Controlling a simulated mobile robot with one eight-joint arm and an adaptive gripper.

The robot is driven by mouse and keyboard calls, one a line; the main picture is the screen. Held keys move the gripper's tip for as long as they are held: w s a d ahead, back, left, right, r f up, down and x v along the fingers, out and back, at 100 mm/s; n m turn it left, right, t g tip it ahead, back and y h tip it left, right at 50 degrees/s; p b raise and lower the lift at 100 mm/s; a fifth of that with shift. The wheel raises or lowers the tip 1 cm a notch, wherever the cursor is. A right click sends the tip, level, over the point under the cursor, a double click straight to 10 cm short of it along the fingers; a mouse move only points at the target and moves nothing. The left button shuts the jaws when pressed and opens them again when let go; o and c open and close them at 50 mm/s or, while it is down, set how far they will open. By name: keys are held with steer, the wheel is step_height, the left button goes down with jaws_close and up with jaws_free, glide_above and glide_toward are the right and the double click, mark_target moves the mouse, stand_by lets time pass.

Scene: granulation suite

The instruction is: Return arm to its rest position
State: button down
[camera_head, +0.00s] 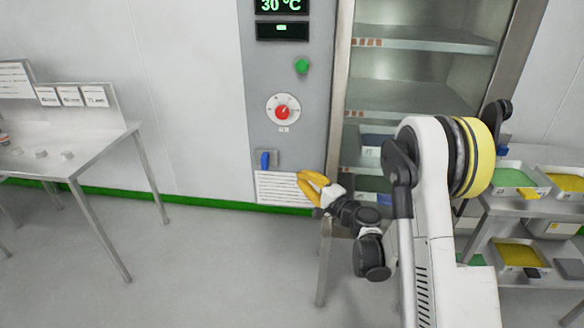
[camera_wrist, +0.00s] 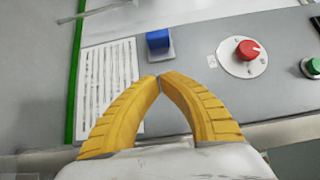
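My gripper (camera_head: 301,180) is at the end of my arm, in front of the lower part of the grey control panel (camera_head: 262,100). In the wrist view my gripper (camera_wrist: 159,79) has its two yellow fingers curved together, with the tips meeting and nothing between them. A blue switch (camera_head: 265,160) and a white printed sheet (camera_head: 280,188) are on the panel by the fingers. The blue switch also shows in the wrist view (camera_wrist: 158,41), just beyond the fingertips. Part of the sheet is hidden behind the left finger in the wrist view.
A red knob (camera_head: 282,112) and a green button (camera_head: 302,66) sit higher on the panel. An open cabinet with shelves (camera_head: 415,95) is to the right. A rack with yellow and green trays (camera_head: 515,178) stands at far right. A steel table (camera_head: 90,150) is left, with clear floor between.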

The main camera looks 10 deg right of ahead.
steer(key=shift+v, duration=0.85)
steer(key=shift+a, duration=0.15)
steer(key=s+a+r+n+g+h, duration=0.1)
steer(key=s+a+r+n+g, duration=0.25)
steer(key=s, duration=0.25)
steer(key=s+a+r+n+g+h, duration=0.1)
steer(key=s+a+r+n+g, duration=0.1)
steer(key=s+r+n, duration=0.3)
steer(key=s+d+n+g+h, duration=0.1)
steer(key=s+d+n+h, duration=0.1)
steer(key=s, duration=1)
steer(key=s+d+n+g+h, duration=0.2)
steer(key=s+d+h, duration=0.2)
steer(key=s, duration=0.8)
steer(key=shift+s+d+f, duration=0.3)
steer(key=shift+d+f, duration=0.05)
steer(key=shift+f, duration=0.05)
